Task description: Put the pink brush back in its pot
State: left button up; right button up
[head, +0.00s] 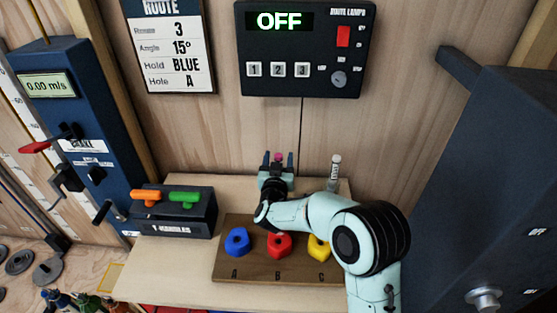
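A small pink piece (278,156), likely part of the pink brush, shows between the fingers of my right gripper (277,162) at the back of the wooden bench. The fingers stand apart, one on each side of it, with gaps visible. The rest of the brush is hidden behind my gripper and wrist. I cannot make out a pot there. A slim white-topped object (335,172) stands upright to the right of the gripper, its lower part hidden by my arm. My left gripper is not in view.
A wooden board (225,263) with blue (237,241), red (279,245) and yellow (318,247) holds lies in front. A T-handle box (175,218) stands left. A lamp panel (305,48) reads OFF. A dark cabinet (480,190) bounds the right.

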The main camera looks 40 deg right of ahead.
aim_at(280, 93)
notch_tip(280, 93, up, 20)
jog(key=p, duration=0.4)
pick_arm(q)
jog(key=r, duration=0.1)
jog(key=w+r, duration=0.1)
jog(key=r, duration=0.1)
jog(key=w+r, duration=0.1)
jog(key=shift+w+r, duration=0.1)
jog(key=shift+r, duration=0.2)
